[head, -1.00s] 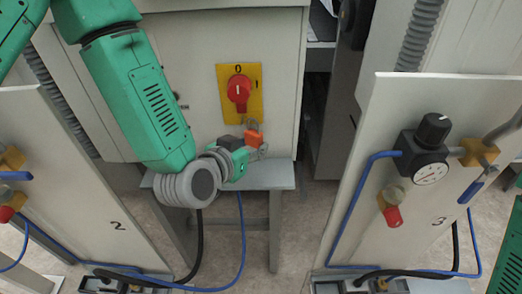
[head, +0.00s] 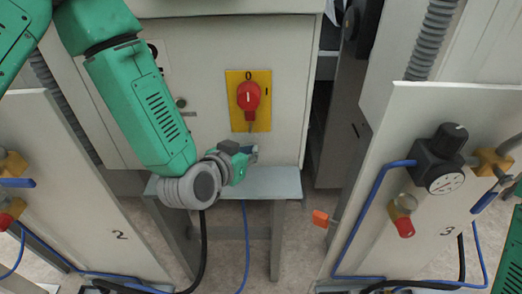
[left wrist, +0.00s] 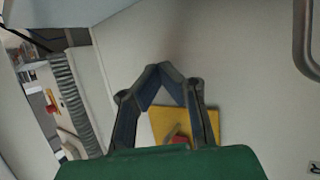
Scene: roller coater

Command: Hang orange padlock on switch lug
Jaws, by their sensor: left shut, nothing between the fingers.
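The red rotary switch (head: 248,97) sits on a yellow plate (head: 263,120) on the grey cabinet front, its handle pointing down, with a small grey part below the handle. My left gripper (head: 253,154) is below the plate, shut and empty, apart from the switch. In the left wrist view its closed fingertips (left wrist: 162,68) meet above the yellow plate (left wrist: 207,124). The orange padlock (head: 320,218) is apart from my gripper, lower and to the right, over the floor area; I cannot tell whether it is falling or lying there. My right gripper is not in view.
A grey bench (head: 270,182) stands below the switch. The right panel (head: 375,232) carries a gauge (head: 440,158), a valve and blue hose. The left panel (head: 75,215) is marked 2. A dark gap lies right of the cabinet.

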